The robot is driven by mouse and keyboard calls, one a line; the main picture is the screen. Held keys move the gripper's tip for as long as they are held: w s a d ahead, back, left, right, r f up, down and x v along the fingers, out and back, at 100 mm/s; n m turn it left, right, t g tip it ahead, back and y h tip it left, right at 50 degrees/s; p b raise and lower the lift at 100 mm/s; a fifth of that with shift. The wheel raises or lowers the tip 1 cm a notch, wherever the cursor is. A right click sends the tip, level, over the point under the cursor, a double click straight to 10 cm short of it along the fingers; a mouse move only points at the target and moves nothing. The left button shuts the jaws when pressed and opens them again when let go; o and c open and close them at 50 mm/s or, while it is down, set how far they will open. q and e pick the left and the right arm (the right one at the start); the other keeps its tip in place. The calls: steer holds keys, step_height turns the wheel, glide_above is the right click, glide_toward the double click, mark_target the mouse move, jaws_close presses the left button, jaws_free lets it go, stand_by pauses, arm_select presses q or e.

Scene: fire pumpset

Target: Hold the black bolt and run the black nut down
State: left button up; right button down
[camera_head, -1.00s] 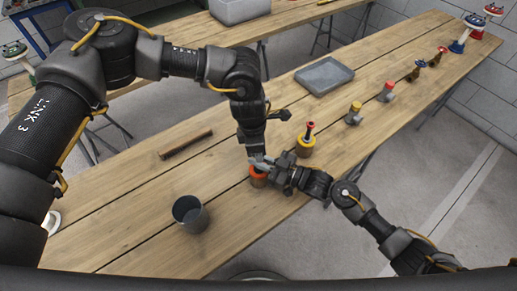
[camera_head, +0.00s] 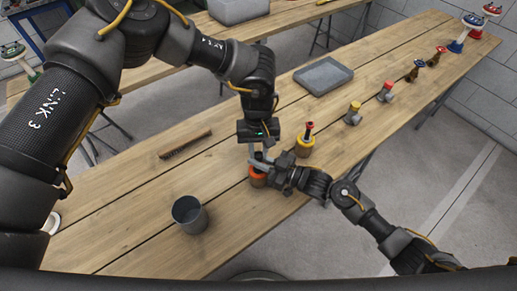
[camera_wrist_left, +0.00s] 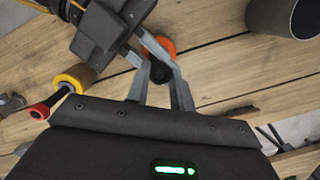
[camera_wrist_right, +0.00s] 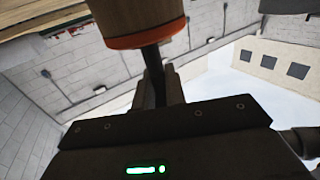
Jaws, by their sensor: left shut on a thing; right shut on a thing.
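A wooden cylinder with an orange rim (camera_head: 258,181) stands near the table's front edge. The black bolt (camera_wrist_right: 153,66) stands out of its orange end in the right wrist view. My right gripper (camera_wrist_right: 157,80) is shut on this bolt close to the rim. My left gripper (camera_head: 261,158) comes from above and is shut on the black nut (camera_wrist_left: 160,72), a dark round piece over the orange rim in the left wrist view. The fingers hide much of the bolt and nut in the head view, so how far the nut sits along the bolt cannot be told.
A yellow-rimmed cylinder with a red-topped piece (camera_head: 306,143) stands close by on the right. A grey cup (camera_head: 189,215) is at front left and a dark bar (camera_head: 185,145) lies behind it. A grey tray (camera_head: 323,75) is farther back. Bare wood lies between them.

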arm_select(q)
steer(key=o, duration=1)
steer(key=shift+r, duration=0.1)
steer(key=shift+r, duration=2.2)
steer(key=shift+f, duration=0.1)
steer(key=shift+c, duration=0.3)
